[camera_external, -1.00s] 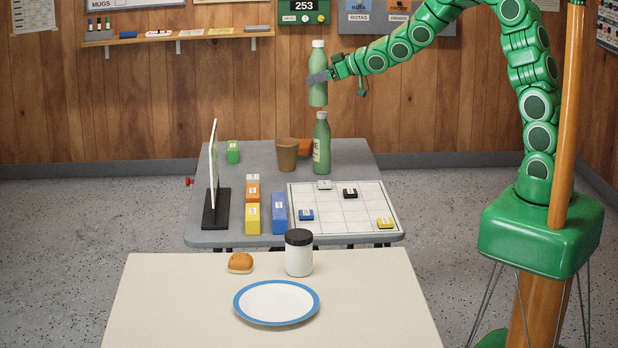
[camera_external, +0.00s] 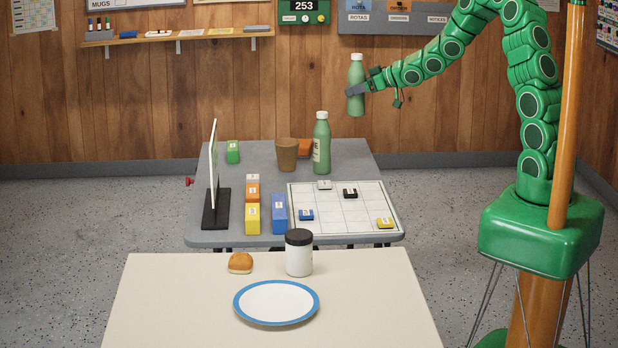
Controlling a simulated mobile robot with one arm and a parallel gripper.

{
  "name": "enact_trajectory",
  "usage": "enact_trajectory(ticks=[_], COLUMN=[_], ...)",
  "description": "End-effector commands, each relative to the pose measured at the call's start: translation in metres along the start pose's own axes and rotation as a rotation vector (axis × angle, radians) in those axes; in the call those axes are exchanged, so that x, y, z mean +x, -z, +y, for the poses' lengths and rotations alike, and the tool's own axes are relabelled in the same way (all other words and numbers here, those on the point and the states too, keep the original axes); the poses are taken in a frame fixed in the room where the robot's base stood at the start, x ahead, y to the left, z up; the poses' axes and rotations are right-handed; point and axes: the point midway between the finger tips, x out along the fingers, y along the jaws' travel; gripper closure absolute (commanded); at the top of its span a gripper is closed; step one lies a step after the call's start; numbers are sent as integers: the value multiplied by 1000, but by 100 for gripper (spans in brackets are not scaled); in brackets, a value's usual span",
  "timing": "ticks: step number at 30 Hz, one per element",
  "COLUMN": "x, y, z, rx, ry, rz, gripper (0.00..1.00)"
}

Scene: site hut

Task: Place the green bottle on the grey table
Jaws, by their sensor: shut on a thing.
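My gripper (camera_external: 357,90) is shut on a green bottle (camera_external: 356,72) with a pale cap. It holds the bottle upright in the air, above and behind the far right part of the grey table (camera_external: 262,153). A second green bottle (camera_external: 321,150), with a pale cap and a label, stands upright on the grey table near its far right side. The held bottle is apart from it, higher and to its right in the picture.
On the grey table are a brown cup (camera_external: 286,154), an orange block (camera_external: 305,148), a green block (camera_external: 232,151), an upright screen (camera_external: 213,175), coloured blocks (camera_external: 279,214) and a grid board (camera_external: 330,232). The cream table (camera_external: 170,305) in front bears a jar (camera_external: 299,253), bun (camera_external: 240,263) and plate (camera_external: 277,302).

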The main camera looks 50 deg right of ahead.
Motion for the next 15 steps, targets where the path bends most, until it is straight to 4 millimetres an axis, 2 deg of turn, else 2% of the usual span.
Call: enact_trajectory(ticks=[12, 15], x=[30, 34], y=[-71, -83], z=[0, -1], rx=[3, 2], ry=[1, 1], rz=[-3, -3], gripper=[66, 66])
